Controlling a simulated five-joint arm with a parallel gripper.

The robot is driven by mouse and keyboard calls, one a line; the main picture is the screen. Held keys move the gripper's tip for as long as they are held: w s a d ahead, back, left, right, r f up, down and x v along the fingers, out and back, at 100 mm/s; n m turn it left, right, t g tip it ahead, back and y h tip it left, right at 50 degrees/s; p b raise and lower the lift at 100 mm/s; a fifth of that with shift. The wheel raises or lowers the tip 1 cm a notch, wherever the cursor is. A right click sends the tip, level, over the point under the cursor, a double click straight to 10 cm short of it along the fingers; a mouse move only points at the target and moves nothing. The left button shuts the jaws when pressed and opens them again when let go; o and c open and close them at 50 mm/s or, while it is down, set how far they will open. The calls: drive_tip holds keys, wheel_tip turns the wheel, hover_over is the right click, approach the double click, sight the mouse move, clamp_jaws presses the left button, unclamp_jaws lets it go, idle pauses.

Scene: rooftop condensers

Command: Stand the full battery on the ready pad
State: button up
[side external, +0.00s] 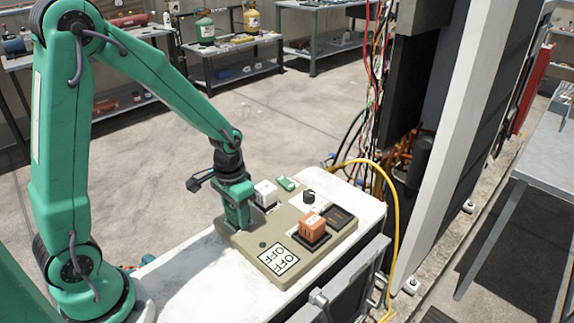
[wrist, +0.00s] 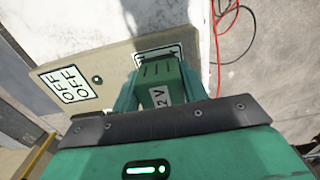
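My gripper (side external: 238,218) is low at the left edge of the beige board (side external: 250,240). In the wrist view my gripper (wrist: 158,85) has its fingers on both sides of a green battery (wrist: 160,82) marked "2 V" where it shows. Beyond its far end is a dark pad with a white outline (wrist: 166,49). I cannot tell whether the battery touches the board. An orange block (side external: 312,226), likely another battery, stands upright on a black base at the board's right part. A white block (side external: 265,192) stands behind my gripper.
A yellow cable (side external: 398,230) curves past the right side. White bench top (side external: 180,270) is clear to the left.

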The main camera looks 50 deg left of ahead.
sight(232, 207)
drive_tip(key=o, duration=0.3)
drive_tip(key=shift+o, duration=0.2)
drive_tip(key=shift+r, duration=0.1)
wheel_tip(232, 207, up, 12)
idle(0.6)
drive_tip(key=shift+r, duration=0.1)
idle(0.4)
drive_tip(key=s+d+r+t, duration=0.2)
drive_tip(key=s+r+t, duration=0.3)
drive_tip(key=s, duration=0.6)
drive_tip(key=shift+s+r+t, duration=0.2)
drive_tip(key=shift+r+t, duration=0.1)
drive_tip(key=shift+r, duration=1)
drive_tip(key=shift+d, duration=0.1)
